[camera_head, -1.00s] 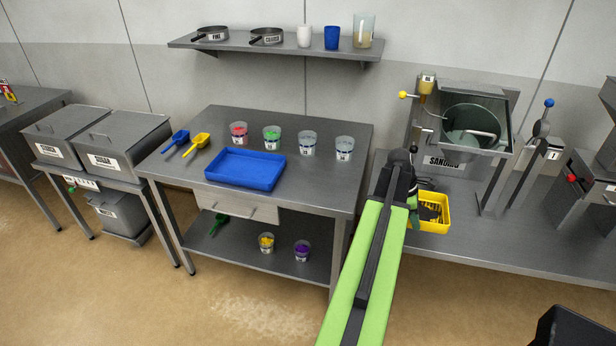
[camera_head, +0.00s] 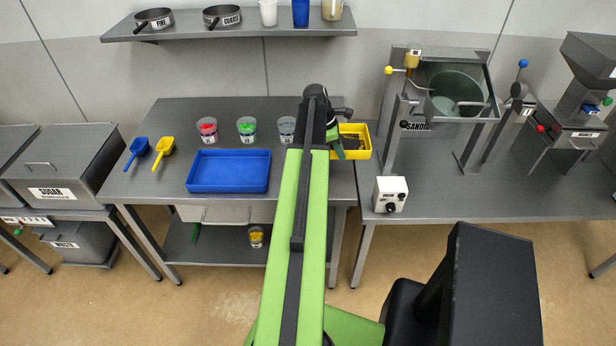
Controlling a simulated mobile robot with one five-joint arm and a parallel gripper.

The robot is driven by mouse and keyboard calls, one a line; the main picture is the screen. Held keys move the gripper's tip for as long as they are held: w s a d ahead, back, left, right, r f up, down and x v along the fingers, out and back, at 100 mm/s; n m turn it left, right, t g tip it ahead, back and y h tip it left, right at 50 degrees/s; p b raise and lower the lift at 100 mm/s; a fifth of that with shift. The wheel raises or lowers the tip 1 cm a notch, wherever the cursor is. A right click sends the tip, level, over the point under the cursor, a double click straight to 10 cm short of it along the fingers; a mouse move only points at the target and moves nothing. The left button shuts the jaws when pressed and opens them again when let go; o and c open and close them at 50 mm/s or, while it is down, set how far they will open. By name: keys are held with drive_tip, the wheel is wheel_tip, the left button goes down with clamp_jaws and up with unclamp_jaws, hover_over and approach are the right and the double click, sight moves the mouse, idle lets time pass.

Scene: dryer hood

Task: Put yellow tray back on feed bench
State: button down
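The yellow tray (camera_head: 364,128) is at my gripper (camera_head: 340,147), by the right edge of the left steel bench (camera_head: 240,108). Dark contents or gripper parts show inside it; I cannot tell which. My gripper is at the tray's left side, and the tray has travelled with it. The fingertips are partly hidden by my own arm. I cannot tell whether the tray is touching the bench top. No label shows which bench is the feed bench.
A blue tray (camera_head: 228,171), blue and yellow scoops (camera_head: 162,152) and several cups (camera_head: 246,129) stand on the left bench. On the right bench (camera_head: 440,185) are a coating drum machine (camera_head: 455,92) and a white control box (camera_head: 390,194). A shelf (camera_head: 230,29) hangs above.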

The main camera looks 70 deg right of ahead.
drive_tip(key=w+a+f+b, duration=0.4)
drive_tip(key=a, duration=0.1)
drive_tip(key=w+a+f+b, duration=0.1)
drive_tip(key=w+a+f, duration=0.1)
drive_tip(key=a, duration=0.1)
drive_tip(key=shift+w+a+f+b, duration=0.25)
drive_tip(key=shift+w+f+b, duration=0.05)
drive_tip(key=shift+f+b, duration=0.1)
drive_tip(key=shift+w+a, duration=0.1)
wheel_tip(320, 180, down, 4)
drive_tip(key=b, duration=0.4)
drive_tip(key=shift+r, duration=0.15)
drive_tip(key=c, duration=2.1)
unclamp_jaws()
drive_tip(key=shift+f, duration=0.25)
drive_tip(key=o, duration=0.5)
drive_tip(key=shift+r, duration=0.2)
